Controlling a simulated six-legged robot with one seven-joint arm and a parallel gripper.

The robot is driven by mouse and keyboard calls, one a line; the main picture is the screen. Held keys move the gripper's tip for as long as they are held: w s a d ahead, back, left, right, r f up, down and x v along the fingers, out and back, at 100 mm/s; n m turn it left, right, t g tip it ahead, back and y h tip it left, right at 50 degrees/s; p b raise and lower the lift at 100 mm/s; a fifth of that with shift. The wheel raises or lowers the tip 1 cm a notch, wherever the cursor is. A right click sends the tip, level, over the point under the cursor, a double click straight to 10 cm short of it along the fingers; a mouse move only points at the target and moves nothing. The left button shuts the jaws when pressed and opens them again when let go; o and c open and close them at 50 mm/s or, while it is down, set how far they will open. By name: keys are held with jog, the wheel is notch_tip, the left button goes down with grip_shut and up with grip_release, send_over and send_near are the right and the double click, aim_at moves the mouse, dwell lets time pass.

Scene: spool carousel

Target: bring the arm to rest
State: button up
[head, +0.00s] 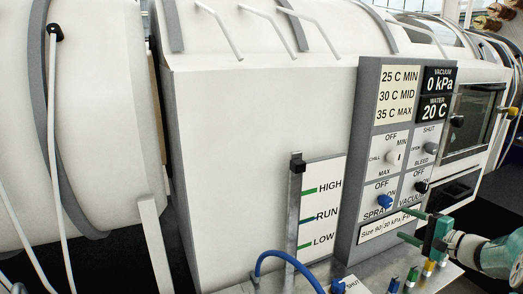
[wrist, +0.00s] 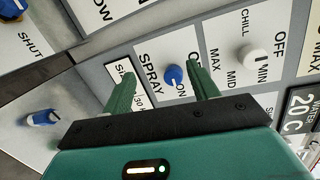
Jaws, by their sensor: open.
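My green gripper (head: 406,226) is at the lower right in the head view, in front of the lower part of the grey control panel (head: 367,130). In the wrist view its two fingers (wrist: 159,70) stand apart with nothing between them. The blue spray knob (wrist: 174,75) shows just beyond the gap between the fingertips. It also shows in the head view (head: 385,201). I cannot tell from these views how far the fingertips are from the panel. Part of the label strip at the panel's foot is hidden by the fingers.
A white chill knob (head: 394,157) and a bleed knob (head: 431,149) sit higher on the panel. A level gauge (head: 319,216) stands left of it. Blue-capped valves (head: 338,286) and a blue hose (head: 272,256) are low in front. The large white housing (head: 260,130) fills the middle.

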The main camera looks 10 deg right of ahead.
jog(key=s+a+r+n+g, duration=0.1)
jog(key=s+a+n+g, duration=0.25)
jog(key=a, duration=0.85)
jog(key=s+a+r+n+g, duration=0.1)
jog(key=s+a+n+g, duration=0.3)
jog(key=a, duration=0.8)
jog(key=s+a+n+g+h, duration=0.1)
jog(key=s+a+n+h, duration=0.2)
jog(key=s, duration=0.6)
jog(key=s+a+n+h, duration=0.4)
jog(key=s, duration=0.5)
jog(key=shift+s+a+f+g, duration=0.25)
jog(key=shift+s+a+g, duration=0.05)
jog(key=shift+s+g, duration=0.05)
